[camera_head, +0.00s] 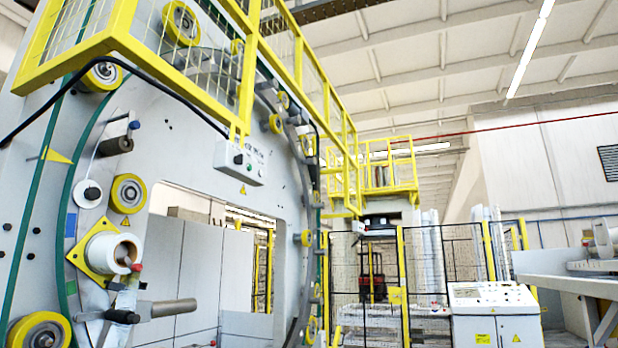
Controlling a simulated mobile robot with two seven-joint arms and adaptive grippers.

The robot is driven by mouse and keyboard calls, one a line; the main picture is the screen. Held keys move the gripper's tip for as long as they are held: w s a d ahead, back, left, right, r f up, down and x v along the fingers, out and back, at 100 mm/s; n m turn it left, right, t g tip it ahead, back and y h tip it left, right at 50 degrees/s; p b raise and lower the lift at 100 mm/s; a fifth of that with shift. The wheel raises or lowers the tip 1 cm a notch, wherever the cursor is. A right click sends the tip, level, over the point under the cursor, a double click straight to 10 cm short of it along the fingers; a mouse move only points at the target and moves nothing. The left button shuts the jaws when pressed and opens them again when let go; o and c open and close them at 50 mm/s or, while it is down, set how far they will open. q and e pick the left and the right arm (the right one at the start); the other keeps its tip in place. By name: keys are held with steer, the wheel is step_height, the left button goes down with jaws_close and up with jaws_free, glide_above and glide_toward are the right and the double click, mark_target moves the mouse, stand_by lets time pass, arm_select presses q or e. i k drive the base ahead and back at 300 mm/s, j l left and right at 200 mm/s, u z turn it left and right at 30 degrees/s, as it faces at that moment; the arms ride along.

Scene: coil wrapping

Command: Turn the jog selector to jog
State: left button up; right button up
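A small grey control box (240,163) hangs under the yellow guard rail on the front of the large wrapping ring. It carries a black knob (238,159) at its left and small buttons to the right of it. The labels are too small to read, so I cannot tell whether this knob is the jog selector or which way it points. A white control console (493,314) stands at the lower right, with small controls on its sloped top that I cannot make out. Neither of my grippers is in view.
The wrapping ring's grey face (170,160) fills the left, with yellow rollers and a white film roll (112,252) projecting from it. A black mesh fence (430,265) with yellow posts stands behind. A grey conveyor or table (570,263) reaches in at the right.

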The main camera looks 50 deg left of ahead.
mark_target(238, 160)
steer(key=i+u, duration=0.45)
steer(key=i, duration=0.15)
steer(key=i+l+u, duration=0.25)
steer(key=i+u, duration=0.45)
steer(key=u, duration=0.2)
steer(key=i+l+u, duration=0.1)
steer(key=i+u, duration=0.2)
steer(key=u, duration=0.15)
steer(key=i+l+u, duration=0.2)
steer(key=u, duration=0.25)
